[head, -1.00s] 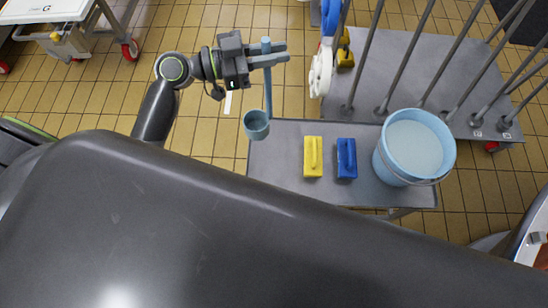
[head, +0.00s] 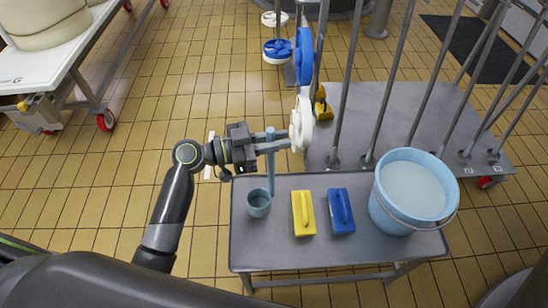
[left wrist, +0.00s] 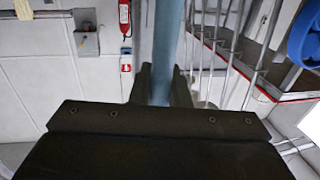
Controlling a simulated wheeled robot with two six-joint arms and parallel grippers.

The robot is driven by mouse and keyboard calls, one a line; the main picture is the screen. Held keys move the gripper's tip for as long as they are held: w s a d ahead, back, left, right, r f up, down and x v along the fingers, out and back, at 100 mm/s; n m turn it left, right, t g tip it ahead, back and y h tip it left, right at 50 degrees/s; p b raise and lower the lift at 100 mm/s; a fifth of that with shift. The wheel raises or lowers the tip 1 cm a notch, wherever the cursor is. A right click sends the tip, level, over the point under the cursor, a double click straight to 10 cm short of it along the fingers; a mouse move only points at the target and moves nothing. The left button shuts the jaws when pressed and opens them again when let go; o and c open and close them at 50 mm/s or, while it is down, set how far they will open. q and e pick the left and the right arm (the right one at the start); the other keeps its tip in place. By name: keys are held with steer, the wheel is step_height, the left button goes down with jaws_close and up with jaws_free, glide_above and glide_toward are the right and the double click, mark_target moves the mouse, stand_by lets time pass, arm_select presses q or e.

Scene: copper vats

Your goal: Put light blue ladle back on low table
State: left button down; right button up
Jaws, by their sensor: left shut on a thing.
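The light blue ladle (head: 258,203) hangs upright with its cup at the bottom, over the left end of the grey low table (head: 270,256) in the head view. I cannot tell whether the cup touches the table top. My left gripper (head: 270,143) is shut on the ladle's handle near its upper end. The handle (left wrist: 168,50) also stands between the fingers in the left wrist view, where the cup is hidden. My right gripper is not in view.
Behind is a grey platform rack (head: 372,110) with upright poles.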

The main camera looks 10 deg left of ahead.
arm_select(q)
step_height(320, 180, down, 4)
steer(key=shift+r, duration=0.1)
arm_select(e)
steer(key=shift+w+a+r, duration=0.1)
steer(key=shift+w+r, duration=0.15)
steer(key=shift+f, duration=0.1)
arm_select(q)
steer(key=shift+f+b, duration=0.2)
steer(key=shift+b, duration=0.15)
steer(key=c, duration=1.8)
jaws_free()
steer(key=o, duration=0.4)
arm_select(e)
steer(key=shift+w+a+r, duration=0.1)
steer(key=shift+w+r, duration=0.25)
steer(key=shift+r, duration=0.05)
